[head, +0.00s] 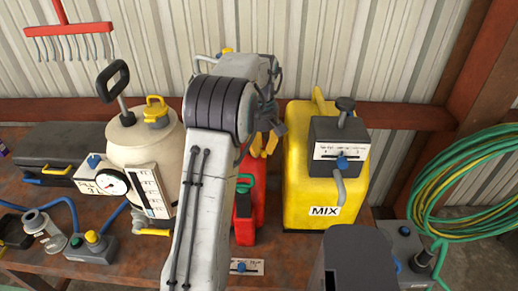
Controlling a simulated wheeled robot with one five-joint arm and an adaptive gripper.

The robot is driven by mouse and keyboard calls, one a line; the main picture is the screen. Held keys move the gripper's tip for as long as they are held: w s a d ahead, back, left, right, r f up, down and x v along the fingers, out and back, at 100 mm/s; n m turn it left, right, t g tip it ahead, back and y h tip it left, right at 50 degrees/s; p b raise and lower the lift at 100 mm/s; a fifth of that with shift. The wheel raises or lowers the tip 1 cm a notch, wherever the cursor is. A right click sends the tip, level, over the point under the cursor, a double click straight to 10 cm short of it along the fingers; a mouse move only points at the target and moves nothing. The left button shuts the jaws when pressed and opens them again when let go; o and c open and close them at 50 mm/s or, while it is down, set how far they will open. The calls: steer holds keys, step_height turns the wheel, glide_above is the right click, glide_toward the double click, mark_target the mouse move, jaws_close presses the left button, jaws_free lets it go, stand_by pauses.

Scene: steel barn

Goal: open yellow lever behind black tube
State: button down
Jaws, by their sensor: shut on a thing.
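My gripper (273,126) is partly in view past the end of my arm, at the top of the red can (246,215). Its dark fingers are shut at a small yellow piece (270,144), which looks like a yellow lever. My arm hides most of this piece and the grip itself. I cannot make out a black tube for certain. Another yellow lever (152,232) sticks out low on the cream tank (140,150), left of my arm, with nothing touching it.
A yellow jug marked MIX (300,190) stands close right of my gripper. A black case (60,150), a control box with a yellow knob (92,245) and blue hoses crowd the left of the bench. A coiled green hose (470,180) hangs at the right.

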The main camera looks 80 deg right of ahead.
steer(key=n, duration=0.2)
steer(key=d+n, duration=0.1)
steer(key=n, duration=0.1)
steer(key=shift+s+f+n, duration=0.2)
steer(key=shift+n, duration=0.1)
steer(key=shift+d+n, duration=0.3)
steer(key=shift+n, duration=0.55)
steer(key=shift+d+n, duration=0.25)
steer(key=shift+n, duration=0.6)
steer(key=c, duration=1)
jaws_free()
steer(key=shift+w+d, duration=0.1)
steer(key=shift+r, duration=0.1)
